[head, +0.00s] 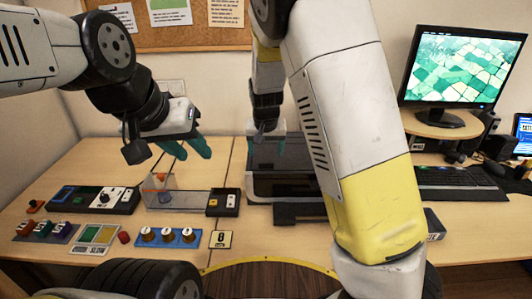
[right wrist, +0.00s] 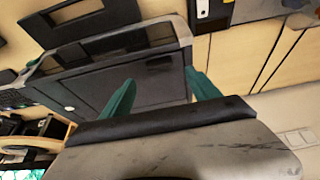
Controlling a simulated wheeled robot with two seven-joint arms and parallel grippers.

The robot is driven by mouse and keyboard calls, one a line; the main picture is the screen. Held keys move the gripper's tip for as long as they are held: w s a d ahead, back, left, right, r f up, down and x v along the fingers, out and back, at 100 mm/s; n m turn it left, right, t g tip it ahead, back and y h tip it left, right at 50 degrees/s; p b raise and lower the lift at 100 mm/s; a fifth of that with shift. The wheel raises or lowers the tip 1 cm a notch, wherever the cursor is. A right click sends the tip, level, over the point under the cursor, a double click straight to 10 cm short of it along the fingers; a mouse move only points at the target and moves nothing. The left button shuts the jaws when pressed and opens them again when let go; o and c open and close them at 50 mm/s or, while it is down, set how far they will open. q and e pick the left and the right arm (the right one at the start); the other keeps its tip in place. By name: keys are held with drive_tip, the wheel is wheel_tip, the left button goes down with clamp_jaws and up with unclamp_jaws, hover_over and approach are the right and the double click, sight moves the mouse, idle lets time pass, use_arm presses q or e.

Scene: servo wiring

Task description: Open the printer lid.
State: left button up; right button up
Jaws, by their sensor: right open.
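The dark printer (head: 262,184) stands on the desk in the middle of the head view, partly hidden by my right arm. Its flat dark lid (right wrist: 85,92) looks shut in the right wrist view, with a grey frame around it. My right gripper (head: 266,146) is above the printer. Its two teal fingers are spread in the right wrist view (right wrist: 163,88), with nothing between them, over the lid's edge area. I cannot tell whether a fingertip touches the lid. My left gripper (head: 187,147) hangs open and empty to the left of the printer, above a clear box.
A monitor (head: 462,68) and keyboard (head: 456,177) are at right. A corkboard (head: 170,36) hangs behind.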

sight(266, 163)
drive_tip(key=x, duration=0.7)
clamp_jaws()
